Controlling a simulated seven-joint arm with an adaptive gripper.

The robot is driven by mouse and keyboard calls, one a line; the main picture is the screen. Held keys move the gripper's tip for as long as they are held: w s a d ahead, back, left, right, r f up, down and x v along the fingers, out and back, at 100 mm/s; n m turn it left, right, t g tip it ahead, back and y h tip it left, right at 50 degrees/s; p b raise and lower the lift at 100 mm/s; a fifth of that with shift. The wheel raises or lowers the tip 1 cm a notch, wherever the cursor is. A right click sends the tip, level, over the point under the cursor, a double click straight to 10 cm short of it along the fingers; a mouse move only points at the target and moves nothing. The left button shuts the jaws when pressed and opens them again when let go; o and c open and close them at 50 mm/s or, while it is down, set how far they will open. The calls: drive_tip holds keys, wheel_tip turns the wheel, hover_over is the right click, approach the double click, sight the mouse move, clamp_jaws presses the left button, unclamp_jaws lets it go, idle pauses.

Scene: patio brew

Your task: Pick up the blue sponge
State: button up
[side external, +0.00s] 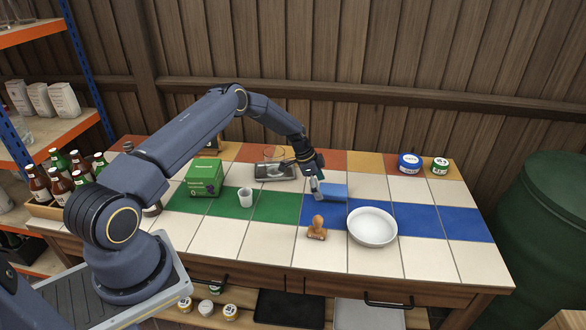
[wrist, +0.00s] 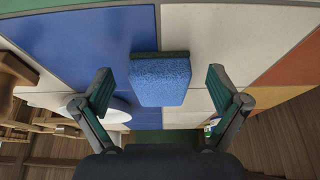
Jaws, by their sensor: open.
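The blue sponge (side external: 334,191) lies on the tiled table, beside my gripper in the side view. In the wrist view the sponge (wrist: 161,80) has a speckled blue face and a dark strip along its far edge. My gripper (wrist: 160,82) is open, with one green-padded finger on each side of the sponge and a gap to both. In the side view my gripper (side external: 315,188) is low over the table at the sponge's left side. Whether the fingers touch the table cannot be told.
A white bowl (side external: 371,227) and a wooden stamp-like object (side external: 317,229) stand close in front of the sponge. A white cup (side external: 245,198), a green box (side external: 204,177) and a scale with a glass vessel (side external: 273,172) are to the left. Blue and green tins (side external: 410,164) stand at the back right.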

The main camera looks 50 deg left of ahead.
drive_tip(key=shift+w+d+f, duration=0.1)
drive_tip(key=shift+w+f, duration=0.05)
drive_tip(key=shift+f, duration=0.2)
drive_tip(key=shift+c, duration=0.4)
drive_tip(key=c, duration=0.7)
drive_tip(key=shift+c, duration=0.3)
